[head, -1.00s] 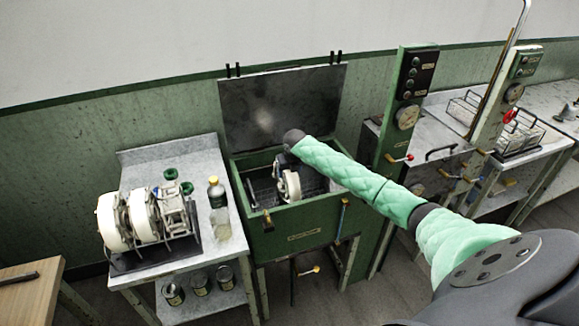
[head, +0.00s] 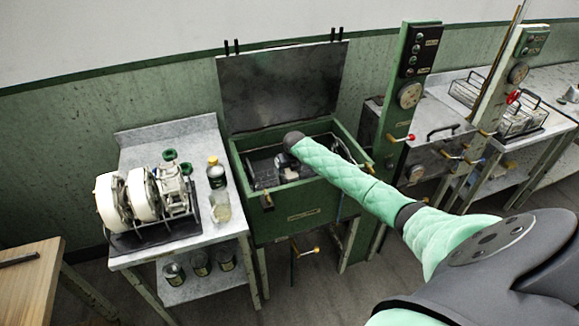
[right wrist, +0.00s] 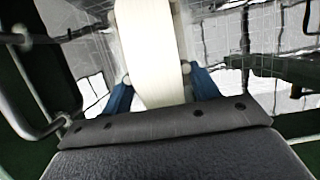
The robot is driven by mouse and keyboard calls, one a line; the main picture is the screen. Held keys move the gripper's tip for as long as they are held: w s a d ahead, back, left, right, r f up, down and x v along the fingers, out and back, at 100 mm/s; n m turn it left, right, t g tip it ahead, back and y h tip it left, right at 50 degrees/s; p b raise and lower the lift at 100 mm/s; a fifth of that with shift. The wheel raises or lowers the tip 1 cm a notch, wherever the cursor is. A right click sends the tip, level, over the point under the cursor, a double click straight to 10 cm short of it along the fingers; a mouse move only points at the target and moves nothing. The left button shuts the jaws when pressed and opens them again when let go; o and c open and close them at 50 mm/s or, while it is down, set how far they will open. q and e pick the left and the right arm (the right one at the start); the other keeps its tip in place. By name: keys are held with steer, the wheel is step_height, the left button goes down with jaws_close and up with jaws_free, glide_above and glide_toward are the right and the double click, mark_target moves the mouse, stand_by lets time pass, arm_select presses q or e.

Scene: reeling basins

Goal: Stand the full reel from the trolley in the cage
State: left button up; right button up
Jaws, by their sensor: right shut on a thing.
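My right gripper (head: 287,168) reaches down into the open green basin (head: 305,205), mostly hidden behind my forearm. In the right wrist view, its two blue fingers (right wrist: 162,92) are shut on a white reel (right wrist: 160,35), whose pale rim stands up between them. Wire bars of a cage (right wrist: 40,120) show on both sides of the reel. I cannot tell whether the reel rests on the cage floor. My left gripper is not in view.
The trolley (head: 190,130) at left carries more white reels (head: 112,203) on a dark rack, and a yellow-capped bottle (head: 216,175). The basin's lid (head: 280,85) stands open behind. A green control post (head: 405,100) rises close to the right of the basin.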

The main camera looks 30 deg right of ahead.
steer(key=shift+f+b, duration=0.85)
steer(key=shift+f, duration=1)
steer(key=shift+f+b, duration=0.4)
steer(key=shift+f, duration=0.15)
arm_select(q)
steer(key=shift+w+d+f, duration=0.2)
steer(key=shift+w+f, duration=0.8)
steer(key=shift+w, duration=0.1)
arm_select(e)
steer(key=o, duration=1.2)
steer(key=shift+c, duration=0.2)
